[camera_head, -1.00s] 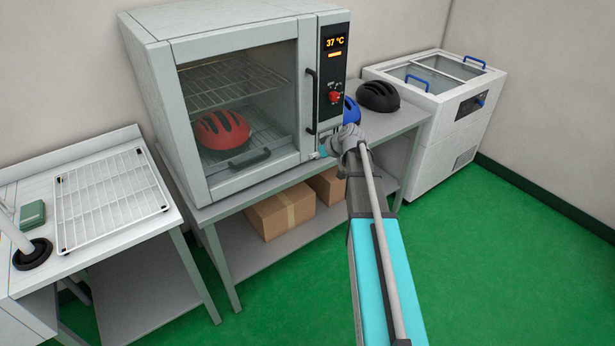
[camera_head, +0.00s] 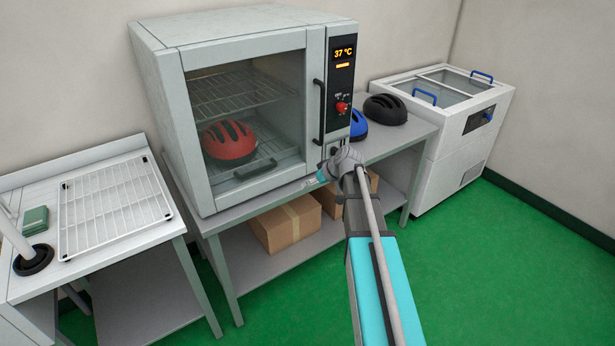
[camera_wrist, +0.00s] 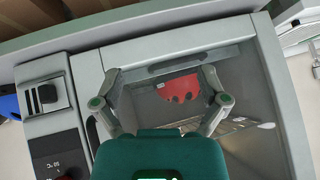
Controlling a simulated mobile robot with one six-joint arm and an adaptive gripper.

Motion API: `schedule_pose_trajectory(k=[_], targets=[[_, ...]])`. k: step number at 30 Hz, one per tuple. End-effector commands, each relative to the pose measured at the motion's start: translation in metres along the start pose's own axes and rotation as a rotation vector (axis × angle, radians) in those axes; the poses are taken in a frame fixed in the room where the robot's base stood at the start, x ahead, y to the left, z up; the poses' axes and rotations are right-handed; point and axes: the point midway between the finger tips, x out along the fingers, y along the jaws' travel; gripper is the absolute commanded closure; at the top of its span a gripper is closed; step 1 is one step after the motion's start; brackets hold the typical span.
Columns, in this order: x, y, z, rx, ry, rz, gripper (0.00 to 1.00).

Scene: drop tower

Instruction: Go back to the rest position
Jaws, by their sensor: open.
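The display (camera_head: 344,53) reads 37 °C.
Black (camera_head: 386,109) and blue (camera_head: 358,125) helmets sit on the bench right of the incubator. A chest freezer (camera_head: 455,150) stands further right. Cardboard boxes (camera_head: 285,225) lie on the lower shelf. A wire rack (camera_head: 115,205) lies on the left table. Green floor at right is clear.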

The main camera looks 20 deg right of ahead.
Motion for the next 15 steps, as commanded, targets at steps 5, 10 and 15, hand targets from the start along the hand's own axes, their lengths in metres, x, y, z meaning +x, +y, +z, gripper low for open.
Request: schedule_pose_trajectory(k=[5,10,15], targets=[[0.0,-0.001,0.001,0.0,-0.002,0.0,0.07],[0.002,-0.016,0.011,0.01,-0.039,-0.002,0.07],[0.005,-0.054,0.039,0.042,-0.146,0.007,0.07]])
